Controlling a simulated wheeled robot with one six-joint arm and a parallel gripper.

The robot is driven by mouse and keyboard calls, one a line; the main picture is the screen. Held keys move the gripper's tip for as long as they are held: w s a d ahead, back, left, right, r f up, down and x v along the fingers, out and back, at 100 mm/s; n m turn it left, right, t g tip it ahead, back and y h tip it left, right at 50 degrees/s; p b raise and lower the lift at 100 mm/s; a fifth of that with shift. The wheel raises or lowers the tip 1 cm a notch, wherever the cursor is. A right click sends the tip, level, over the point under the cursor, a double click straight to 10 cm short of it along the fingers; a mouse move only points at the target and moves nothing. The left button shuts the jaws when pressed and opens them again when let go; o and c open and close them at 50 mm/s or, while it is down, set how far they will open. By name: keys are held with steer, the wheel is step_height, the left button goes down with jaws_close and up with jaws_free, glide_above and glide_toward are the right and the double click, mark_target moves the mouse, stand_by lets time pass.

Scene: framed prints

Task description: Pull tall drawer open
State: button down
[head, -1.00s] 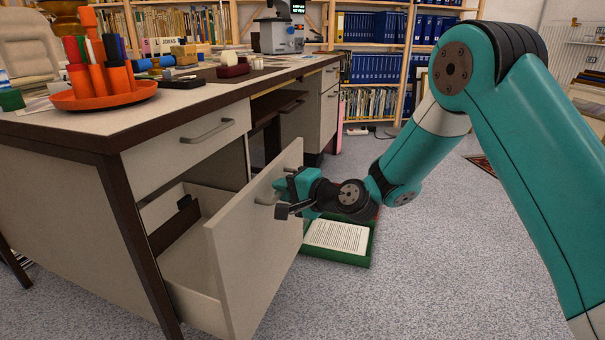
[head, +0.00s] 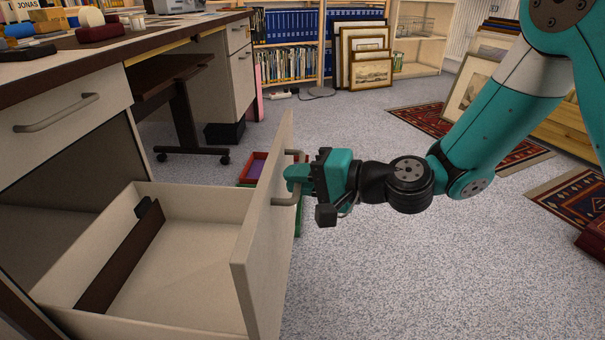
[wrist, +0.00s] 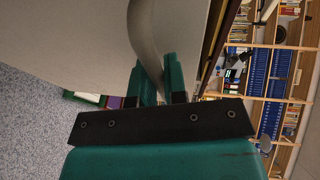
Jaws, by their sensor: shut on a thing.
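The tall drawer (head: 262,235) is the lower one of the near desk pedestal and stands well out from it. Its inside shows a pale floor and a dark brown divider (head: 124,258) lying along it. My gripper (head: 291,186) is at the outer face of the drawer front, shut on the curved metal handle (head: 284,202). In the wrist view the handle (wrist: 144,38) passes down between the two teal fingers (wrist: 160,82). The fingers hide part of the handle.
A shallower drawer (head: 68,115) above is closed. Red and green trays (head: 254,168) stand on the floor behind the drawer front. Framed prints (head: 368,58) lean at the back, with patterned rugs (head: 420,118) at right. The carpet (head: 400,270) right of the drawer is clear.

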steer(key=shift+d, duration=0.15)
steer(key=c, duration=1.2)
jaws_free()
steer(key=shift+o, duration=0.2)
steer(key=b+v, duration=0.6)
steer(key=v, duration=1.1)
steer(key=shift+d, duration=0.15)
steer(key=shift+r, duration=0.15)
